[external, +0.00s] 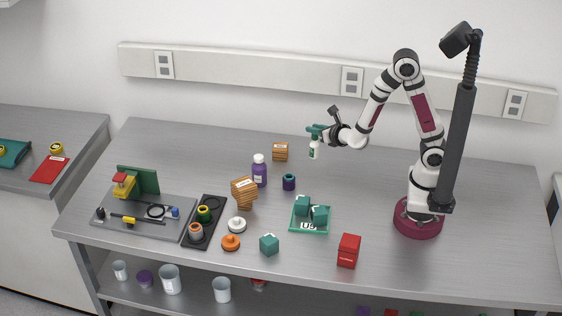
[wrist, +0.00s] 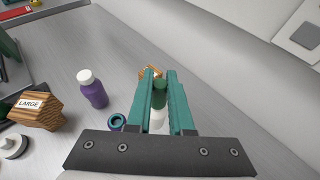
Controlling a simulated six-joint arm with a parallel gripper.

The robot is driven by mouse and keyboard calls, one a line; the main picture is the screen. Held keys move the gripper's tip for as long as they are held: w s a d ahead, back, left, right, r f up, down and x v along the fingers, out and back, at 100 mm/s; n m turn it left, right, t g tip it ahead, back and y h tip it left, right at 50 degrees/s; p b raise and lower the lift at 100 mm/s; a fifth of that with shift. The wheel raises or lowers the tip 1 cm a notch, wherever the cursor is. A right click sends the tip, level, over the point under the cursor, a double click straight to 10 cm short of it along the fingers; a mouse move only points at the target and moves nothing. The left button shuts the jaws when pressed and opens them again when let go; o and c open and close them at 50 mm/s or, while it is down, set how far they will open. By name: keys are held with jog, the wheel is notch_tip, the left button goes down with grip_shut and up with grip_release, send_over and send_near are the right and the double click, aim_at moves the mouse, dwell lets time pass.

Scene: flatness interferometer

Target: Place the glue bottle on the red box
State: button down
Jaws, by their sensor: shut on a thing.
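The glue bottle (external: 314,151) is a small white bottle with a green cap. My gripper (external: 316,132) is shut on it and holds it in the air above the back part of the table. In the wrist view the bottle (wrist: 159,95) sits between the two teal fingers of my gripper (wrist: 160,88), with its green cap toward the fingertips. The red box (external: 348,251) stands on the table near the front edge, right of centre. It is well away from my gripper and out of the wrist view.
A purple bottle (external: 259,171), a wooden block (external: 244,192), a smaller wooden block (external: 280,152) and a dark blue ring (external: 289,182) stand mid-table. A green tray (external: 310,231) holding teal cubes lies left of the red box.

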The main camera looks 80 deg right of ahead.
jog(key=shift+s+d+r, duration=0.25)
jog(key=shift+d, duration=0.1)
jog(key=s+d+r+m+g+h, duration=0.1)
jog(key=s+d+m+g+h, duration=0.1)
jog(key=s+d+m+g, duration=0.35)
jog(key=s+d+r+m+g+h, duration=0.1)
jog(key=s+d+m+g, duration=0.1)
jog(key=s+m+g, duration=0.55)
jog(key=s+a+f+m+g+y, duration=0.2)
jog(key=s+a+m+g+y, duration=0.55)
jog(key=s+m+g, duration=0.25)
jog(key=a+r+m+t+y, duration=0.1)
jog(key=a+m+t+y, duration=0.1)
jog(key=a+m+y, duration=0.95)
jog(key=w+a+r+m+t+y, duration=0.3)
jog(key=w+a+r, duration=0.15)
jog(key=a, duration=0.25)
jog(key=w+a+r+m+t+y, duration=0.3)
jog(key=w+a+r, duration=0.1)
jog(key=w+a, duration=0.15)
jog(key=s+a+f, duration=0.2)
jog(key=a+f, duration=0.9)
jog(key=shift+s+a, duration=0.3)
jog(key=shift+s, duration=0.05)
